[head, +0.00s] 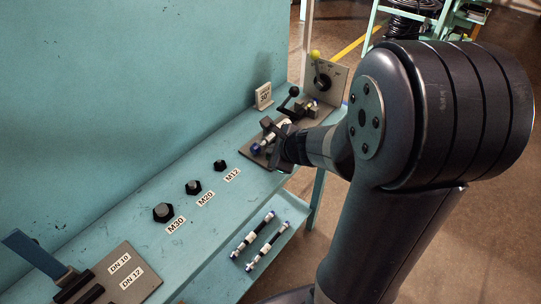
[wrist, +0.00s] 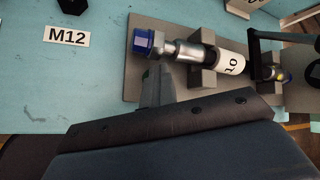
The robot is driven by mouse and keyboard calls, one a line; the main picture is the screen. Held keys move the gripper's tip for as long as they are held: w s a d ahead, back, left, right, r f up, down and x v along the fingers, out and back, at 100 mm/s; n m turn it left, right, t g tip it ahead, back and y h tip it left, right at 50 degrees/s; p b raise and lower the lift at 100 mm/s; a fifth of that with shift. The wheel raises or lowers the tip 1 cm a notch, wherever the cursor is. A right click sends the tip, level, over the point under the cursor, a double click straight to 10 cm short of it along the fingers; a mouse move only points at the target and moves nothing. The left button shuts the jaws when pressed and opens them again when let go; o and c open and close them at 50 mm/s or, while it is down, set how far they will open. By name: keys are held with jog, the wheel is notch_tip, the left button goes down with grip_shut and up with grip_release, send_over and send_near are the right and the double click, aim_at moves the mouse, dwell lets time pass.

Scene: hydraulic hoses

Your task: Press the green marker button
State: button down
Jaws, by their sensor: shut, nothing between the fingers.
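I cannot make out a green marker button for certain in either view. In the wrist view my gripper (wrist: 153,82) is shut and empty, its tips over the near edge of a grey fixture plate (wrist: 135,88). A small greenish patch shows by the tips; I cannot tell what it is. A metal hose fitting (wrist: 187,52) with a blue end cap (wrist: 147,42) and a white "10" label (wrist: 231,65) lies in grey blocks just beyond the tips. In the head view my gripper (head: 273,146) hangs over the same fixture and hides part of it.
A black-knobbed lever (head: 289,98) and an upright plate with a yellow-topped knob (head: 320,72) stand behind the fixture. Hex nuts (head: 192,187) with size labels sit along the teal bench. Two hoses (head: 259,240) lie on a lower shelf. A teal wall rises behind.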

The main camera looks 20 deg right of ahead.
jog(key=shift+s+f+b, duration=0.25)
jog(key=shift+f+b, duration=0.05)
jog(key=shift+f, duration=0.25)
jog(key=shift+s+f+b, duration=0.2)
jog(key=shift+f+b, duration=0.1)
jog(key=shift+f, duration=0.25)
jog(key=shift+r, duration=0.15)
jog(key=shift+w+r+p, duration=0.1)
jog(key=shift+r+p, duration=0.05)
jog(key=shift+p, duration=0.15)
jog(key=shift+r, duration=0.1)
jog(key=shift+w+r+p, duration=0.1)
jog(key=shift+r+p, duration=0.35)
jog(key=shift+p, duration=0.1)
notch_tip(320, 180, up, 6)
jog(key=p, duration=0.5)
jog(key=shift+w+f, duration=0.15)
jog(key=shift+f, duration=0.05)
